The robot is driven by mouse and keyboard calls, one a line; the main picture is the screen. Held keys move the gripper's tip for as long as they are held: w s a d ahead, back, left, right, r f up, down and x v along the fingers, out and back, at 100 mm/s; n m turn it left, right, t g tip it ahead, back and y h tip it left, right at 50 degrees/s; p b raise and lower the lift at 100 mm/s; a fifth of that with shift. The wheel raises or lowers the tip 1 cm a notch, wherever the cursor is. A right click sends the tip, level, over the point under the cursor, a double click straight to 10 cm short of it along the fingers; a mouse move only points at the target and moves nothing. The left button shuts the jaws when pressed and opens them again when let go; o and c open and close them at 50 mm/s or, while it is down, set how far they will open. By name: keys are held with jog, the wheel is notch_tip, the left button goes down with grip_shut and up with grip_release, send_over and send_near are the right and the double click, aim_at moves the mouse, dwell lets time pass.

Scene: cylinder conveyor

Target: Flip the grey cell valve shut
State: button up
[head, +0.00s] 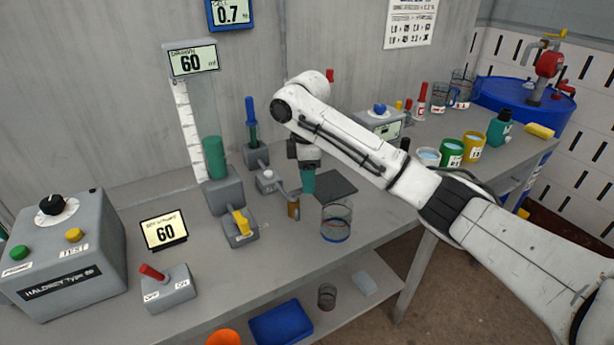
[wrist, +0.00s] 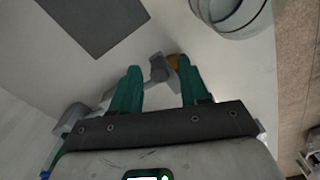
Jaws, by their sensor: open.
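The grey cell valve (head: 279,188) appears to be the small grey lever on the pipe beside the grey block, in the middle of the bench, next to a brass-brown part (head: 293,208). In the wrist view the grey lever (wrist: 159,70) shows between my fingertips, with the brown part (wrist: 173,61) just beyond. My gripper (head: 308,182) has teal fingers and points down just right of the valve. In the wrist view my gripper (wrist: 158,74) is open, with nothing clamped. Whether a finger touches the lever I cannot tell.
A glass beaker (head: 337,221) stands close right of my gripper, and a dark mat (head: 333,187) lies behind. A yellow-handled valve (head: 241,224) is at left, below a green cylinder (head: 214,158). A blue-topped plunger (head: 251,118) stands behind.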

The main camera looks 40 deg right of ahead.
grip_shut()
jog(key=shift+r+p, duration=0.1)
jog(key=shift+p, duration=0.4)
jog(key=shift+s+a+r+m+p, duration=0.15)
jog(key=shift+s+m+p, duration=0.1)
jog(key=shift+m+p, duration=0.6)
jog(key=shift+s+a+f+m+p, duration=0.1)
jog(key=shift+s+a+m+p, duration=0.5)
jog(key=shift+m+p, duration=2.05)
jog(key=shift+s+a+f+m+p, duration=0.15)
jog(key=shift+a+m+p, duration=0.75)
jog(key=shift+m+p, duration=1.7)
jog(key=shift+s+a+r+m+p, duration=0.1)
jog(key=shift+s+a+m+p, duration=0.5)
jog(key=shift+m+p, duration=2.05)
jog(key=shift+w+a+m, duration=0.2)
jog(key=shift+w+m, duration=0.05)
